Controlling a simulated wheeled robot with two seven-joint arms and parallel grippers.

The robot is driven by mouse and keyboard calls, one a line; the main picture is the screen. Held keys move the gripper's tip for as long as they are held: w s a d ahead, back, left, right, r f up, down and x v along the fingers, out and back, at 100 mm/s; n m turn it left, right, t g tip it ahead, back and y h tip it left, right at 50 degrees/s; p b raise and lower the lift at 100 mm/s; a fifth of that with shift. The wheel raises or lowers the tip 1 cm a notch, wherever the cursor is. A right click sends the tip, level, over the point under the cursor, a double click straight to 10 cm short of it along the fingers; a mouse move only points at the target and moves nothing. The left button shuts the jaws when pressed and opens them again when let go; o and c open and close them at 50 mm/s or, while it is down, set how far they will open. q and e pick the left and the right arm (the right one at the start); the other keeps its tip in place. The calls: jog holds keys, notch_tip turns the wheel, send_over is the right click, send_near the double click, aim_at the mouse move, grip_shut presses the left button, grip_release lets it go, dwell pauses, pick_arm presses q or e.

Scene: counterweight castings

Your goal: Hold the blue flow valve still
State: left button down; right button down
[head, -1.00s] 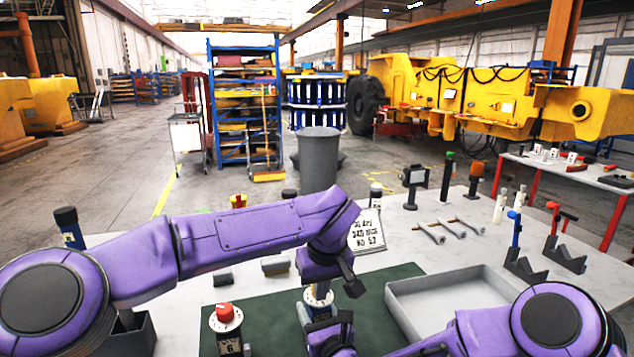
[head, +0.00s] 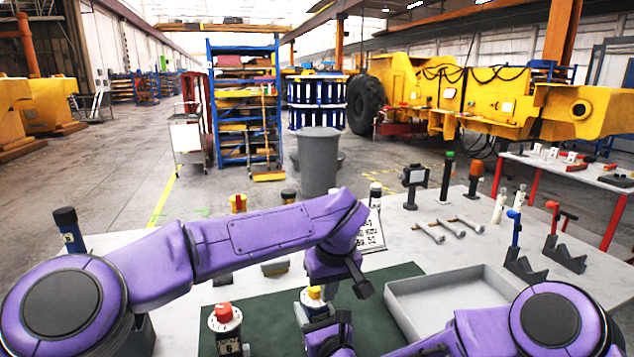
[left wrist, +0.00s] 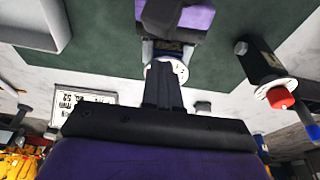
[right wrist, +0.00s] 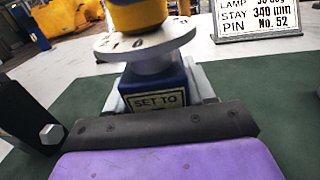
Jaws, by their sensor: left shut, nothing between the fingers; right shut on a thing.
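The blue flow valve (right wrist: 157,88) stands upright on the green mat, with a white dial, a yellow knob and a "SET TO" label. In the head view its yellow knob and dial (head: 314,301) show, and its lower body is hidden. My right gripper (right wrist: 160,100) is shut on the blue body, below the dial; in the head view it is the dark hand (head: 328,330). My left gripper (head: 360,286) is shut and empty, just right of the knob in the head view. In the left wrist view its fingers (left wrist: 163,72) overlap the dial (left wrist: 181,71); contact cannot be told.
A red-knobbed valve (head: 226,328) stands left on the green mat (head: 270,305). A grey tray (head: 440,287) lies to the right. A sign card (right wrist: 270,18) stands behind.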

jog(key=shift+d+f, duration=0.15)
jog(key=shift+w, duration=0.1)
pick_arm(q)
jog(key=w+v, duration=0.1)
jog(key=v, duration=0.5)
jog(key=shift+a+r, duration=0.15)
jog(key=shift+r, duration=0.05)
jog(key=shift+s, duration=0.1)
pick_arm(e)
jog(key=shift+d, duration=0.15)
pick_arm(q)
jog(key=f, duration=0.2)
jog(key=a+f, duration=0.1)
jog(key=f, duration=0.1)
jog(key=a+f, duration=0.1)
jog(key=f, duration=0.1)
jog(key=shift+s+a, duration=0.1)
pick_arm(e)
jog(key=shift+f, duration=0.1)
pick_arm(q)
jog(key=shift+w, duration=0.2)
